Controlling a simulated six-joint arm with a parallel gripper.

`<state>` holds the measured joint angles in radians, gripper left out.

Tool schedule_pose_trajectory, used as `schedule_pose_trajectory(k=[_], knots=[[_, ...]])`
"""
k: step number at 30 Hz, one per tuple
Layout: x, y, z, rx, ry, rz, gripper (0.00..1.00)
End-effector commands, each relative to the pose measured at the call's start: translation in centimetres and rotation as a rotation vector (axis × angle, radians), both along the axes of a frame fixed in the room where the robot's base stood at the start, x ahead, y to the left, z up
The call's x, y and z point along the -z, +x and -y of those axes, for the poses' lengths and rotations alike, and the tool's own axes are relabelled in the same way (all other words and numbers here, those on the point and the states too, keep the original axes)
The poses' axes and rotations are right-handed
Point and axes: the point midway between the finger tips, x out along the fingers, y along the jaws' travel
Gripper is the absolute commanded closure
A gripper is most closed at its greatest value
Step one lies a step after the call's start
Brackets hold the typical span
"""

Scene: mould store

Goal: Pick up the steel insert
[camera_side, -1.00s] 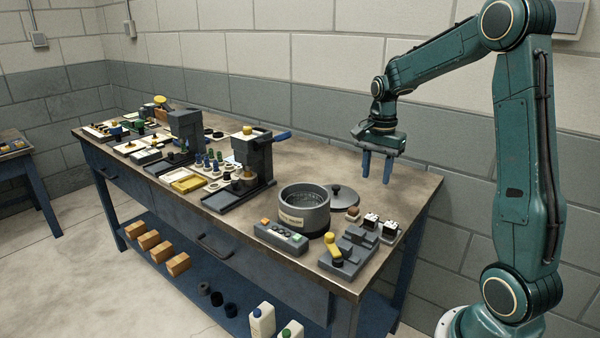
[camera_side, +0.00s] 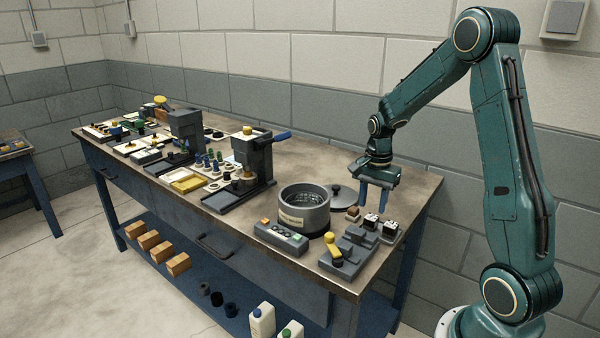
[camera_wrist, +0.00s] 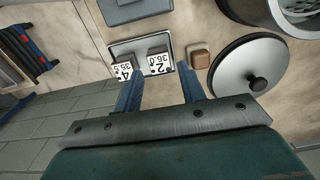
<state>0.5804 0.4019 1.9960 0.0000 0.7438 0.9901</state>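My gripper (camera_side: 374,208) is open and empty, pointing down over the right end of the bench. In the side view, two small blocks with white, dark-marked tops, one at the left (camera_side: 370,221) and one at the right (camera_side: 390,228), are close below the fingers. The wrist view shows two numbered blocks, one nearly between the fingertips (camera_wrist: 158,61) and one by the left finger (camera_wrist: 123,72), on a light-edged plate (camera_wrist: 130,46). No piece is marked as the steel insert, so I cannot tell which it is. Contact is not visible.
A brown block (camera_wrist: 200,58) and a round knobbed lid (camera_wrist: 252,68) lie close to the right finger. A grey pot (camera_side: 305,208), a button box (camera_side: 280,237) and a yellow-handled fixture (camera_side: 340,262) stand nearby. Presses (camera_side: 250,165) and small parts fill the bench's left side.

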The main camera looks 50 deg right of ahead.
Motion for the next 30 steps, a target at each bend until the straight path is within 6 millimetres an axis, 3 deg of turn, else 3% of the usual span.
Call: schedule_pose_trajectory(k=[8, 21, 30], knots=[[0.7, -0.1, 0.1, 0.000, 0.001, -0.002, 0.60], [5.0, -0.2, 0.3, 0.000, 0.001, -0.002, 0.60], [5.2, -0.1, 0.4, 0.000, 0.000, 0.000, 0.60]])
